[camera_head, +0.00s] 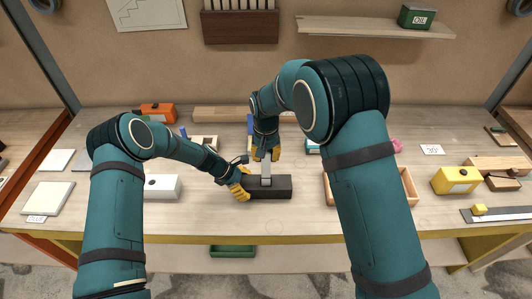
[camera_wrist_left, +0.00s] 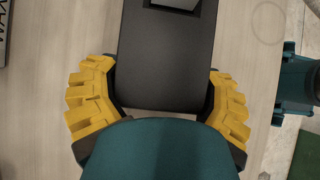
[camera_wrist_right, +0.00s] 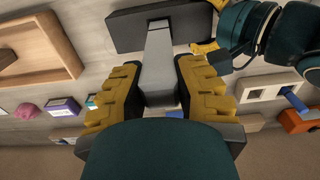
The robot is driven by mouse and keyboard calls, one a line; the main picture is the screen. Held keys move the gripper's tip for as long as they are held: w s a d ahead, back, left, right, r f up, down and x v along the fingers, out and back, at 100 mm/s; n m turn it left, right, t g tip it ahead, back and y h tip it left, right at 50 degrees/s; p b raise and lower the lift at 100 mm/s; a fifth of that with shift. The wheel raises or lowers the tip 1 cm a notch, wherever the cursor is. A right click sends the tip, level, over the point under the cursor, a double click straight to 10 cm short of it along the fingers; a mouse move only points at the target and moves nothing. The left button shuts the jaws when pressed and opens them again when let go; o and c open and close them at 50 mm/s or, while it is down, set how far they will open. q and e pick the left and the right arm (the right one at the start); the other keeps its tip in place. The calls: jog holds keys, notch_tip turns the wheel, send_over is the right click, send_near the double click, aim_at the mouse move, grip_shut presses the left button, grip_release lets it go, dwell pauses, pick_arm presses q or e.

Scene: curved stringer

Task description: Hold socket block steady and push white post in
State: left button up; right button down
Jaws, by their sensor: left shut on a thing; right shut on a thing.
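The dark socket block (camera_head: 272,186) lies on the workbench near its front edge. My left gripper (camera_head: 238,187) is shut on the block's left end; in the left wrist view its yellow fingers (camera_wrist_left: 158,100) sit on both sides of the block (camera_wrist_left: 165,60). The white post (camera_head: 266,172) looks light grey and stands upright at the block's middle. My right gripper (camera_head: 266,153) is shut on the post's upper part from above. In the right wrist view the post (camera_wrist_right: 158,65) runs from between the fingers (camera_wrist_right: 158,95) to the block (camera_wrist_right: 160,25). How deep it sits is hidden.
A white box (camera_head: 163,187) stands left of my left gripper. A wooden tray (camera_head: 412,188) lies right of the block, partly behind my right arm. A yellow box (camera_head: 456,180) is farther right. An orange box (camera_head: 157,113) stands at the back left.

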aim_at(266, 163)
pick_arm(q)
jog(key=shift+s+f, duration=0.1)
jog(key=shift+f, duration=0.05)
pick_arm(e)
jog(key=shift+f, duration=1.9)
jog(key=c, duration=0.7)
grip_release()
jog(key=shift+c, duration=0.2)
jog(key=shift+r, duration=0.1)
notch_tip(266, 163, up, 11)
jog(key=shift+r, duration=0.1)
jog(key=d, duration=0.1)
jog(key=d+r, duration=0.1)
jog(key=d, duration=0.2)
jog(key=shift+d+r, duration=0.25)
jog(key=shift+r, duration=0.05)
